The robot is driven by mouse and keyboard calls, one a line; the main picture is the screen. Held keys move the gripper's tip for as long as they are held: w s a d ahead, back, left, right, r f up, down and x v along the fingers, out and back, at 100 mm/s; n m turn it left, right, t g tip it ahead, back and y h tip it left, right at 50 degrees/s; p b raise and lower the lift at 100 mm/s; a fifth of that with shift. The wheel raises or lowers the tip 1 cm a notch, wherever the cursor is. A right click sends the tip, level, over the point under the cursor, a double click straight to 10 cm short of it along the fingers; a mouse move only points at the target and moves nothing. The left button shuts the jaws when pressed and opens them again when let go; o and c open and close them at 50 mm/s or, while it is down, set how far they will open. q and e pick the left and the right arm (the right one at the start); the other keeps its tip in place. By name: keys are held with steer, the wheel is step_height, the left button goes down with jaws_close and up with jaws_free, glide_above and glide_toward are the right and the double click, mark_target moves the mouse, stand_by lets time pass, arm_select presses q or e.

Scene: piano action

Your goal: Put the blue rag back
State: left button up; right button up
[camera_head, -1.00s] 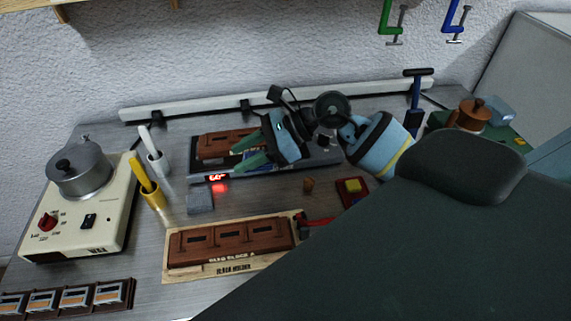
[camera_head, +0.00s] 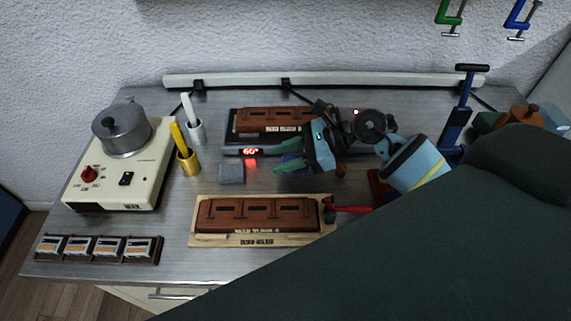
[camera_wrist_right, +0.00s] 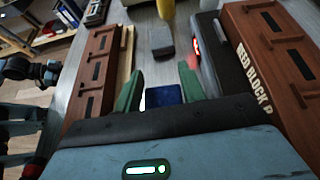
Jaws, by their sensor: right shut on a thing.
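My right gripper (camera_head: 281,164) reaches in from the right over the workbench, its green fingers pointing left. In the right wrist view, the gripper (camera_wrist_right: 160,92) is shut on a dark blue rag (camera_wrist_right: 164,95) held between the fingertips. The rag is hard to make out in the head view, where the fingers cover it. The fingers are just right of a small grey pad (camera_head: 231,173), which also shows ahead of them in the wrist view (camera_wrist_right: 162,41). I cannot tell how high the rag is above the bench.
Reed block A in its wooden holder (camera_head: 201,240) lies in front of the gripper. Another reed block (camera_head: 262,120) sits behind, on a device with a red display (camera_head: 251,152). A hot plate with a pot (camera_head: 123,137) and yellow and white cups stand left. My right forearm covers the lower right.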

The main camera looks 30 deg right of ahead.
steer(key=shift+f, duration=1.6)
steer(key=shift+f, duration=0.2)
steer(key=o, duration=1.3)
steer(key=shift+r, duration=0.2)
